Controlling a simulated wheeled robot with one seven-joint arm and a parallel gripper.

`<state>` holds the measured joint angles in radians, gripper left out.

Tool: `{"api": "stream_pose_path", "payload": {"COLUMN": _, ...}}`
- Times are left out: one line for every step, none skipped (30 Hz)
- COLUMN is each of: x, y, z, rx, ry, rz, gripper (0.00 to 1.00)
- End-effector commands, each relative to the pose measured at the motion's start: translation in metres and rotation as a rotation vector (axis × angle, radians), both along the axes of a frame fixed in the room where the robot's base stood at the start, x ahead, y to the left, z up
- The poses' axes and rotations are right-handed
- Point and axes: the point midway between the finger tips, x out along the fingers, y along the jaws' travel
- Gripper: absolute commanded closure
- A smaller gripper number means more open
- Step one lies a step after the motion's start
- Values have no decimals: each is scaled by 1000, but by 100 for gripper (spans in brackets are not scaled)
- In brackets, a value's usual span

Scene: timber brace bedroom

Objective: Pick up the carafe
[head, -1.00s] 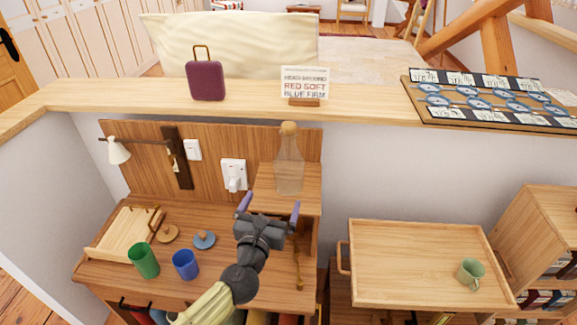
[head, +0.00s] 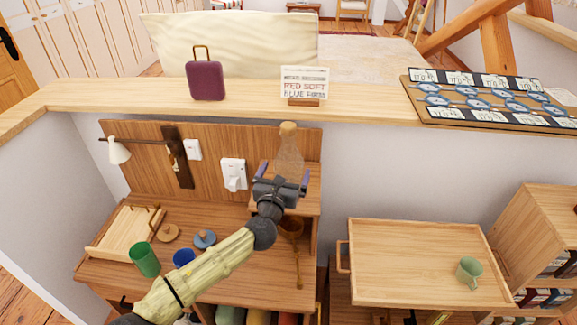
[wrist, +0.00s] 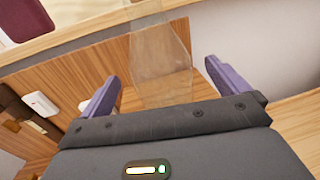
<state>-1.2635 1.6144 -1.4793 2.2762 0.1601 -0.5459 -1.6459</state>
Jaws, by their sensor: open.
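The carafe (head: 289,150) is clear glass with a cork-coloured stopper. It stands upright on a small raised wooden shelf (head: 314,190) at the back right of the desk. My gripper (head: 283,176) is open just in front of it, and its body hides the lower part of the carafe in the head view. In the wrist view the carafe (wrist: 161,65) shows between the two purple fingers of my gripper (wrist: 158,82), with a gap on each side. I cannot tell how deep it lies between them.
A wooden back panel with a white switch (head: 233,174) is left of the carafe. A ledge (head: 350,108) runs behind and above, bearing a purple case (head: 206,81) and a sign (head: 304,84). Green (head: 144,259) and blue (head: 184,258) cups stand on the desk. A tray table (head: 400,250) is right.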

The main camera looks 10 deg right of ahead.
Motion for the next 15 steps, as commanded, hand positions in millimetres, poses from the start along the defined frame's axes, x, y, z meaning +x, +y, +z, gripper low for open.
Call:
{"api": "stream_pose_path", "payload": {"x": 1, "y": 0, "z": 0, "rx": 0, "ry": 0, "rz": 1, "gripper": 0}}
{"api": "stream_pose_path", "payload": {"x": 1, "y": 0, "z": 0, "rx": 0, "ry": 0, "rz": 1, "gripper": 0}}
{"api": "stream_pose_path", "payload": {"x": 1, "y": 0, "z": 0, "rx": 0, "ry": 0, "rz": 1, "gripper": 0}}
{"api": "stream_pose_path", "payload": {"x": 1, "y": 0, "z": 0, "rx": 0, "ry": 0, "rz": 1, "gripper": 0}}
{"api": "stream_pose_path", "payload": {"x": 1, "y": 0, "z": 0, "rx": 0, "ry": 0, "rz": 1, "gripper": 0}}
{"api": "stream_pose_path", "payload": {"x": 0, "y": 0, "z": 0, "rx": 0, "ry": 0, "rz": 1, "gripper": 0}}
{"api": "stream_pose_path", "payload": {"x": 0, "y": 0, "z": 0, "rx": 0, "ry": 0, "rz": 0, "gripper": 0}}
{"api": "stream_pose_path", "payload": {"x": 1, "y": 0, "z": 0, "rx": 1, "ry": 0, "rz": 0, "gripper": 0}}
{"api": "stream_pose_path", "payload": {"x": 1, "y": -1, "z": 0, "rx": 1, "ry": 0, "rz": 0, "gripper": 0}}
{"api": "stream_pose_path", "payload": {"x": 3, "y": -1, "z": 0, "rx": 1, "ry": 0, "rz": 0, "gripper": 0}}
{"api": "stream_pose_path", "payload": {"x": 5, "y": -2, "z": 0, "rx": 1, "ry": 0, "rz": 0, "gripper": 0}}
{"api": "stream_pose_path", "payload": {"x": 8, "y": -4, "z": 0, "rx": 2, "ry": -1, "rz": -1, "gripper": 0}}
{"api": "stream_pose_path", "payload": {"x": 11, "y": -5, "z": 0, "rx": 3, "ry": -1, "rz": -1, "gripper": 0}}
{"api": "stream_pose_path", "payload": {"x": 15, "y": -7, "z": 0, "rx": 2, "ry": -1, "rz": -1, "gripper": 0}}
{"api": "stream_pose_path", "payload": {"x": 21, "y": -10, "z": 1, "rx": 1, "ry": 0, "rz": -1, "gripper": 0}}
